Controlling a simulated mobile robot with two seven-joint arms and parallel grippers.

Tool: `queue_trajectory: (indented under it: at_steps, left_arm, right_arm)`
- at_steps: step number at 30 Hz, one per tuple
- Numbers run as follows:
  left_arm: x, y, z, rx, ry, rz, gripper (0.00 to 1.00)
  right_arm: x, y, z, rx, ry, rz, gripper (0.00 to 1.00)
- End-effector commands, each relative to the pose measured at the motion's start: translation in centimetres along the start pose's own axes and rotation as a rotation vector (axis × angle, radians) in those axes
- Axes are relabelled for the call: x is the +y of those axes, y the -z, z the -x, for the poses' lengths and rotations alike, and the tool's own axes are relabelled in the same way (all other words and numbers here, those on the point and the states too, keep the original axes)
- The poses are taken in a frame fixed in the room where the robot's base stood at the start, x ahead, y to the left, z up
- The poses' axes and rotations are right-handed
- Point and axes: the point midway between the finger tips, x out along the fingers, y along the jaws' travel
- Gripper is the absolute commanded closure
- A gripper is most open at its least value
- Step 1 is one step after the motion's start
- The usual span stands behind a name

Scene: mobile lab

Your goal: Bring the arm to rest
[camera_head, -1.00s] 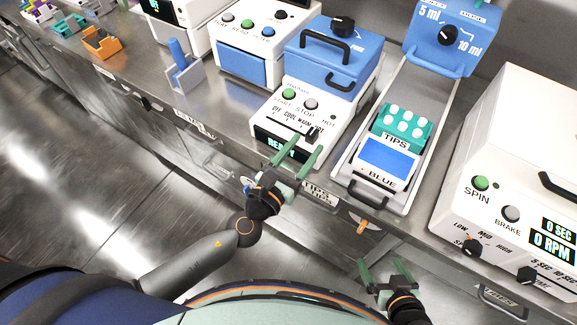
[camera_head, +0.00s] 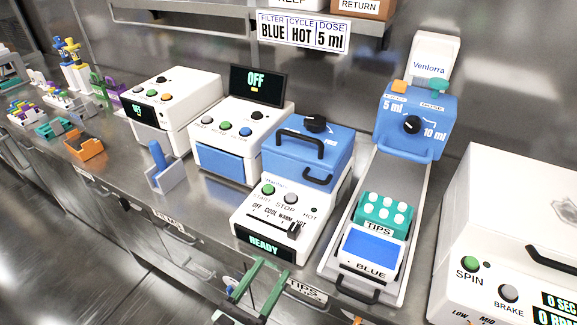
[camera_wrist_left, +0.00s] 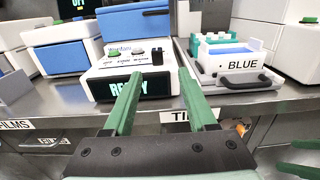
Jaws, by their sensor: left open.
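My left gripper (camera_head: 273,266) is at the bottom of the head view, in front of the bench edge and just below the white heater box with the READY display (camera_head: 264,247). Its two green fingers are apart with nothing between them. In the left wrist view the open fingers (camera_wrist_left: 159,74) point at that box (camera_wrist_left: 128,87), which stands behind them. My right gripper (camera_wrist_left: 300,157) shows only as two separated green fingers cut off at the right edge of the wrist view. It is outside the head view.
A centrifuge (camera_head: 520,215) is at far right. A blue item in a grey stand (camera_head: 165,178) and an orange rack (camera_head: 85,147) are to the left. Drawers line the bench front; floor is clear at lower left.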

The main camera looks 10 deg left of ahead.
Motion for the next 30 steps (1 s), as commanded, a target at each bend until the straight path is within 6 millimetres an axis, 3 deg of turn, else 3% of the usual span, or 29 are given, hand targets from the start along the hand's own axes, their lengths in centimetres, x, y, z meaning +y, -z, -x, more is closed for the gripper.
queue_trajectory:
  at_steps: [5, 8, 14, 19, 24, 30]
  left_arm:
    - [0.4, 0.4, 0.0, 0.019, -0.017, 0.072, 0.43]
    - [1.4, 1.7, 0.3, 0.070, -0.067, 0.277, 0.43]
    - [4.0, 6.4, 2.3, 0.187, -0.293, 1.023, 0.43]
    - [5.1, 10.6, 5.2, 0.197, -0.551, 1.703, 0.43]
    - [5.1, 13.8, 8.4, 0.093, -0.836, 2.346, 0.43]
    - [4.8, 15.8, 11.1, -0.103, -1.085, 2.856, 0.43]
  right_arm:
    - [0.0, 0.1, 0.1, 0.000, 0.000, 0.000, 0.02]
    - [0.0, 0.2, 0.2, 0.000, 0.000, 0.000, 0.02]
    - [-0.1, 0.8, 0.7, 0.000, 0.000, 0.000, 0.02]
    - [-0.1, 1.2, 1.1, 0.000, 0.000, 0.000, 0.02]
    - [-0.1, 1.6, 1.5, 0.000, 0.000, 0.000, 0.02]
    - [-0.1, 1.9, 1.7, 0.000, 0.000, 0.000, 0.02]
